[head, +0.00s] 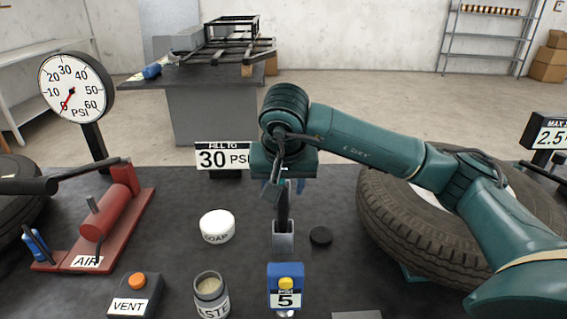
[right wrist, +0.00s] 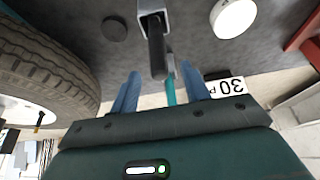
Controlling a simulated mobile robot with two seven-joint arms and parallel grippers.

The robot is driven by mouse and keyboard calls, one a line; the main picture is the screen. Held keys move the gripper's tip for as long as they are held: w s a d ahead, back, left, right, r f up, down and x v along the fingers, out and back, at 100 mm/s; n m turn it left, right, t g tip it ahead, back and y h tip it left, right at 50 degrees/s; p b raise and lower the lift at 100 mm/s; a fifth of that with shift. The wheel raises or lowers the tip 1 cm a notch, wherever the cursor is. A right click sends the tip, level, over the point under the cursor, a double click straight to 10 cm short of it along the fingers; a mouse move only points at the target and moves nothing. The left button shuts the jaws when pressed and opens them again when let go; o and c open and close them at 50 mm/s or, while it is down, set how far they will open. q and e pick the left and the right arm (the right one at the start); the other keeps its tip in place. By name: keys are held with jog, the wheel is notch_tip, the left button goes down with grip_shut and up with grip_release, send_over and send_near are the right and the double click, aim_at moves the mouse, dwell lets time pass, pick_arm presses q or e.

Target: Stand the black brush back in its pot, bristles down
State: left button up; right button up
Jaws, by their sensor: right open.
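The black brush (head: 283,206) stands upright in its square grey pot (head: 283,242), with its dark handle rising out of the top. Its bristles are hidden, so I cannot see which way they point. My right gripper (head: 286,187) is above the pot, pointing down, around the top of the handle. In the right wrist view, the blue fingers (right wrist: 160,72) are apart, with the brush handle (right wrist: 157,48) reaching from the pot (right wrist: 153,12) toward the gap between them. I see no finger touching the handle. My left gripper is out of view.
A white soap tin (head: 217,227) is left of the pot and a black round lid (head: 321,237) right of it. In front are a paste jar (head: 211,293) and a blue gauge block (head: 285,285). A big tyre (head: 385,215) lies right, under my right arm.

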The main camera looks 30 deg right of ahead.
jog(key=v, duration=1.1)
jog(key=shift+p, duration=0.35)
jog(key=shift+f, duration=0.1)
jog(key=shift+s, duration=0.1)
